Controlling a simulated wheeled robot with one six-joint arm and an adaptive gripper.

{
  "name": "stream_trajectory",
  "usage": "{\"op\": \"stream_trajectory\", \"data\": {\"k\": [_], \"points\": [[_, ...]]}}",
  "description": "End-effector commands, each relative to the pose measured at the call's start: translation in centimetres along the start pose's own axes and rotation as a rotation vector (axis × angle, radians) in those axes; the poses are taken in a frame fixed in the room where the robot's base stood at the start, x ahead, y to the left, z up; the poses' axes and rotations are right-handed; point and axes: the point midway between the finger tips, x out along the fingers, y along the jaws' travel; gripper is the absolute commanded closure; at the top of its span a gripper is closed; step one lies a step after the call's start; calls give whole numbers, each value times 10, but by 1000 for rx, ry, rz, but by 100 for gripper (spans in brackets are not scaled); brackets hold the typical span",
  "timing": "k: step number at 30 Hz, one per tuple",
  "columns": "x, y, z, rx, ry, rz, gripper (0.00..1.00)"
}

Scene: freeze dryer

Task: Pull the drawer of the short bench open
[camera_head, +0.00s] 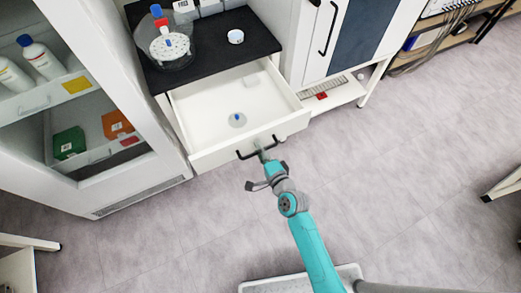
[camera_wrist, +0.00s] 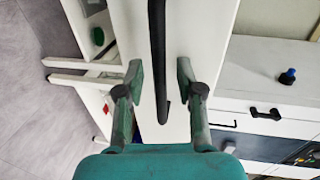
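The short bench has a black top (camera_head: 262,42), and its white drawer (camera_head: 290,124) stands pulled out, with the inside showing. A clear round piece with a blue knob (camera_head: 237,118) lies in it. The drawer's black bar handle (camera_head: 243,155) is on the front face. My gripper (camera_head: 264,156) is at the handle in the head view. In the wrist view my gripper (camera_wrist: 159,82) is open, with one finger on each side of the black handle (camera_wrist: 157,45). Gaps show between the bar and both fingers.
A glass vessel with a blue and red top (camera_head: 170,45) and a small white round container (camera_head: 236,36) stand on the bench. A white cabinet with bottles (camera_head: 40,58) is at left. A white cupboard (camera_head: 310,45) is at right. Open floor (camera_head: 400,170) lies to the right.

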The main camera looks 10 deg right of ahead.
Motion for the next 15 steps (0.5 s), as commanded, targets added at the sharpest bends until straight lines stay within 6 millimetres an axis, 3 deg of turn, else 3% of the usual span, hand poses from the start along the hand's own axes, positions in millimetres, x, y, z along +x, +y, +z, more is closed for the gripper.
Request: {"op": "stream_trajectory", "data": {"k": [5,15], "points": [[-15,1,0,0,1,2,63],[-76,2,0,2,1,3,63]]}}
